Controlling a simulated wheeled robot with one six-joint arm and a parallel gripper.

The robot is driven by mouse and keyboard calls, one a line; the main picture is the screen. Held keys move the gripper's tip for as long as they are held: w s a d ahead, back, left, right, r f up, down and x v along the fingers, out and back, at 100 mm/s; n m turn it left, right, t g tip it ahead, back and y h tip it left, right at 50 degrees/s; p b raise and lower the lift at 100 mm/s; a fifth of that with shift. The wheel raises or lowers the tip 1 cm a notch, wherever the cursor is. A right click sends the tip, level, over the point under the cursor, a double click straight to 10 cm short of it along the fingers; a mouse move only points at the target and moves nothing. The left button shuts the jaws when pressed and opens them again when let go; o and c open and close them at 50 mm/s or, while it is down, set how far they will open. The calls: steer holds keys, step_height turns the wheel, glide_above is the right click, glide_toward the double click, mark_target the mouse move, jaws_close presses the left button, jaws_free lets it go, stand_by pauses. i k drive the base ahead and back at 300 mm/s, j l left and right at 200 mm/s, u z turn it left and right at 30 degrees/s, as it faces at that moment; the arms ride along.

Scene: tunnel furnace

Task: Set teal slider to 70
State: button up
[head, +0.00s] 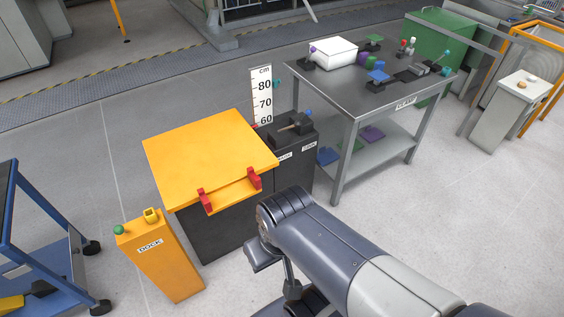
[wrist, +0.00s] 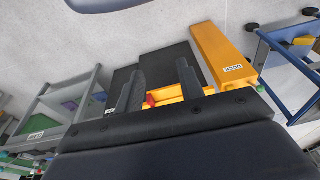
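A white upright scale (head: 262,95) marked cm, with 80, 70 and 60 showing, stands behind the dark cabinets. A small teal knob (head: 276,83), which looks like the teal slider, sits at the scale's right edge, about level with the 80 mark. The lower part of the scale is hidden. The wrist view does not show the scale or the knob. My gripper (wrist: 160,85) is open there, with its two dark fingers apart and nothing visible between them. In the head view my arm is in front of the cabinets, well apart from the knob, and its fingers cannot be made out.
A yellow lid (head: 205,155) with red clips tops a dark cabinet left of the scale. A black fixture with a blue knob (head: 308,113) stands just right of it. A yellow DOCK post (head: 160,262) and steel table (head: 345,95) flank these.

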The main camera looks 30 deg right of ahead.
mark_target(275, 82)
steer(key=i+l, duration=1)
steer(key=l, duration=0.25)
steer(key=i+l, duration=0.5)
steer(key=l, duration=0.1)
